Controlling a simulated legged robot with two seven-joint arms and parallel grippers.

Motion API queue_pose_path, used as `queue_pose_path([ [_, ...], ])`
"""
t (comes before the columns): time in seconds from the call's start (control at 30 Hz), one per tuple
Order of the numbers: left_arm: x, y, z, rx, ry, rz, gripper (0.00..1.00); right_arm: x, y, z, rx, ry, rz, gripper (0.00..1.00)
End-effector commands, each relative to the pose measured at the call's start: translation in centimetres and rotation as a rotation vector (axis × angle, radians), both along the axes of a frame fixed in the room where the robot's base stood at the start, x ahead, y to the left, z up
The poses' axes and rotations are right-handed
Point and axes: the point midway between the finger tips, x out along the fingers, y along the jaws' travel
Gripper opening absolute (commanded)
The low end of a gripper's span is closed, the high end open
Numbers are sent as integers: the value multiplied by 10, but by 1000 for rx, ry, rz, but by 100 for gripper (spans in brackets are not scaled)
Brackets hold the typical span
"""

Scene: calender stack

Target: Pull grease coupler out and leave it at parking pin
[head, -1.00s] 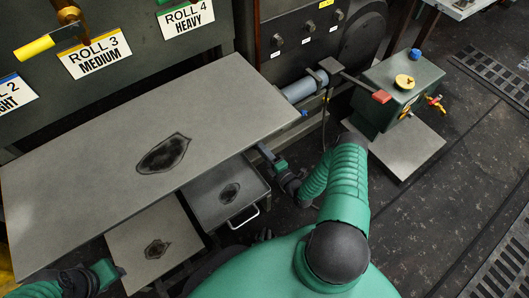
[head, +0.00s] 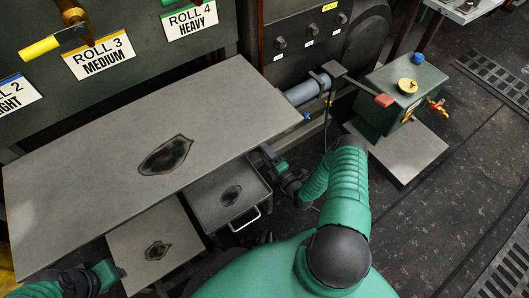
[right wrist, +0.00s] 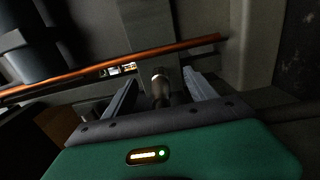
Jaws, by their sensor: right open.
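In the right wrist view, a dark, short cylindrical fitting with a bright metal collar (right wrist: 159,86) shows between the two fingers of my right gripper (right wrist: 158,84). It looks like the grease coupler, but I cannot tell for sure. The fingers are apart, with a gap on both sides of it. In the head view my right gripper (head: 267,153) is by the right edge of the grey table, and the coupler is not visible there. I cannot make out a parking pin. My left gripper (head: 118,272) shows only partly at the lower left; its jaws cannot be read.
A large grey table (head: 90,165) fills the left, with a tray with a handle (head: 228,206) below its edge. A dark green pump box (head: 388,105) with a yellow cap and red-tipped lever stands at right. An orange-brown bar (right wrist: 120,62) crosses behind the fitting.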

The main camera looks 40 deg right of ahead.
Motion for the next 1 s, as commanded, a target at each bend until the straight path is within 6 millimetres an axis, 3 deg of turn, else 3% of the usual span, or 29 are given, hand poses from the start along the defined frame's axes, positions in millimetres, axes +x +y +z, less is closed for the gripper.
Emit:
queue_pose_path([
  [0.47,0,0,1,0,0,0,36,-1,0,0,0,0,0,65],
  [1.0,0,0,22,0,0,0,36,-44,5,2,1,1,0,65],
])
